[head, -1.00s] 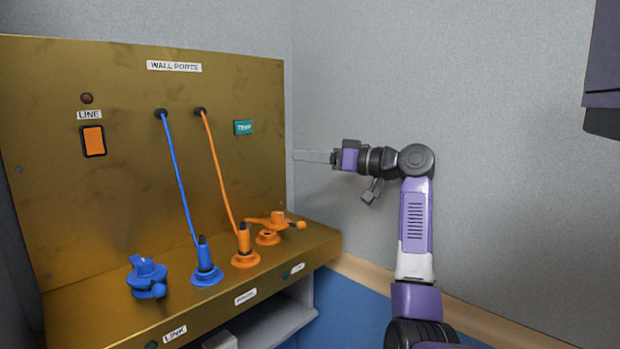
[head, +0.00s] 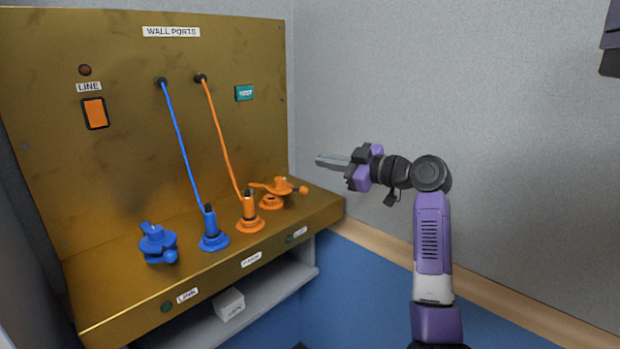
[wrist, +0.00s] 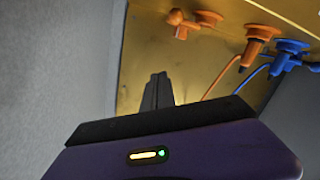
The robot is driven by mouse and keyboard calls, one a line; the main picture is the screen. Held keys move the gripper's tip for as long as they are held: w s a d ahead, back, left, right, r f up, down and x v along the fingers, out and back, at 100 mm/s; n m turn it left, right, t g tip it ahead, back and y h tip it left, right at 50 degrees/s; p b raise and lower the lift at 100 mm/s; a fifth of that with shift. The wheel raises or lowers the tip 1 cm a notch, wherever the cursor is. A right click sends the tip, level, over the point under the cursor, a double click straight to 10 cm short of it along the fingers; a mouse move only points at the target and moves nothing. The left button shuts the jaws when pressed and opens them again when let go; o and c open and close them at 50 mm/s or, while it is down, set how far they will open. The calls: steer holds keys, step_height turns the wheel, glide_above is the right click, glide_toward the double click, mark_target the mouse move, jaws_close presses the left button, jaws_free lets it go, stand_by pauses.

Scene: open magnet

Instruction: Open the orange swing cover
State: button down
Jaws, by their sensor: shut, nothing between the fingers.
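The orange swing cover (head: 281,186) sits at the right end of the brass ledge, above a round orange base (head: 271,202), with a small knob at its right. Whether it fully covers the base is hard to tell. It also shows upside down near the top of the wrist view (wrist: 182,24). My gripper (head: 320,161) is to the right of the cover and a little higher, apart from it, pointing left in front of the grey wall. Its thin fingers (wrist: 158,88) are together and empty.
An orange plug (head: 249,209) with a cable stands just left of the cover. A blue plug (head: 213,231) and a blue cover (head: 157,243) are farther left. The brass back panel (head: 130,140) rises behind the ledge. Free space lies between gripper and ledge.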

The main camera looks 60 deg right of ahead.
steer(key=s+a+f+n+g+h+p, duration=0.1)
steer(key=s+a+f+n+h+p, duration=0.2)
steer(key=s+a+f+n+p, duration=0.35)
steer(key=n+p, duration=0.2)
steer(key=n, duration=0.1)
glide_toward(296, 190)
steer(key=w+a, duration=0.2)
steer(key=w, duration=0.1)
steer(key=shift+w+d+m, duration=0.15)
steer(key=shift+w+d, duration=0.05)
steer(key=shift+d, duration=0.35)
steer(key=shift+w+d+m, duration=0.1)
steer(key=shift+w+d, duration=0.1)
steer(key=shift+d, duration=0.4)
steer(key=shift+w+d+f, duration=0.2)
steer(key=shift+d+f, duration=0.05)
steer(key=shift+d, duration=0.15)
